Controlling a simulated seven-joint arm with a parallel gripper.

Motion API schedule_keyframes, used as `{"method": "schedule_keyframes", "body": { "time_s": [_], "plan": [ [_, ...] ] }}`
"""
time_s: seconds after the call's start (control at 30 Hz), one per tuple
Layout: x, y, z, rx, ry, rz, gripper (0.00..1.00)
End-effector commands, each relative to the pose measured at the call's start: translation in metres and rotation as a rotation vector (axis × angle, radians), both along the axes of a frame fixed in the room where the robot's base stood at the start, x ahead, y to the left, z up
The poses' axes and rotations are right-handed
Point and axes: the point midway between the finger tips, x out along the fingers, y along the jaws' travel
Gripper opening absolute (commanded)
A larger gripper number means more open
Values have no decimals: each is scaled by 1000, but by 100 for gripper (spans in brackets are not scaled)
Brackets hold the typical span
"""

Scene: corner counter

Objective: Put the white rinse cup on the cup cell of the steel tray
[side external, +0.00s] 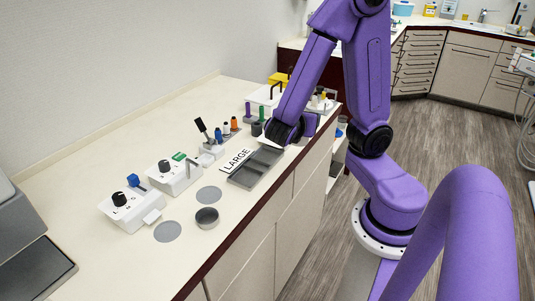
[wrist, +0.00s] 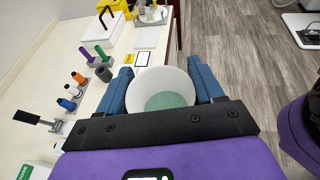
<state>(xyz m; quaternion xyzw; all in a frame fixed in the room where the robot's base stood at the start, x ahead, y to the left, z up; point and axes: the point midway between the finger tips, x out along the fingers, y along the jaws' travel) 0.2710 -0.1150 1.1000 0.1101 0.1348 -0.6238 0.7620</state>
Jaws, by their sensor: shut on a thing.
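The white rinse cup (wrist: 158,82) is between the blue fingers of my gripper (wrist: 163,88) in the wrist view. Its round mouth faces the camera, and a grey-green area shows inside. My gripper is shut on the cup. In the side view my wrist is just beyond the far end of the steel tray, and my arm hides the fingers and cup. The steel tray (side external: 245,179) lies near the counter's front edge, with a larger near compartment and narrower parts farther back. No cup shows in its visible compartments. The tray is not visible in the wrist view.
A round metal dish (side external: 207,218) and grey discs (side external: 168,231) are nearer the camera. White control boxes (side external: 174,174), a black-handled holder (side external: 203,129) and coloured bottles (side external: 234,124) line the back. Open counter lies at left.

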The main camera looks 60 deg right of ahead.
Motion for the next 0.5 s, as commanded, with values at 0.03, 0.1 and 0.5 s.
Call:
{"method": "schedule_keyframes", "body": {
  "time_s": [0.03,0.1,0.5],
  "plan": [
    [1,-1,-1,-1,1,-9,29],
    [6,-4,-3,-2,1,-13,29],
    [42,-19,-21,-1,2,-10,29]
  ]
}}
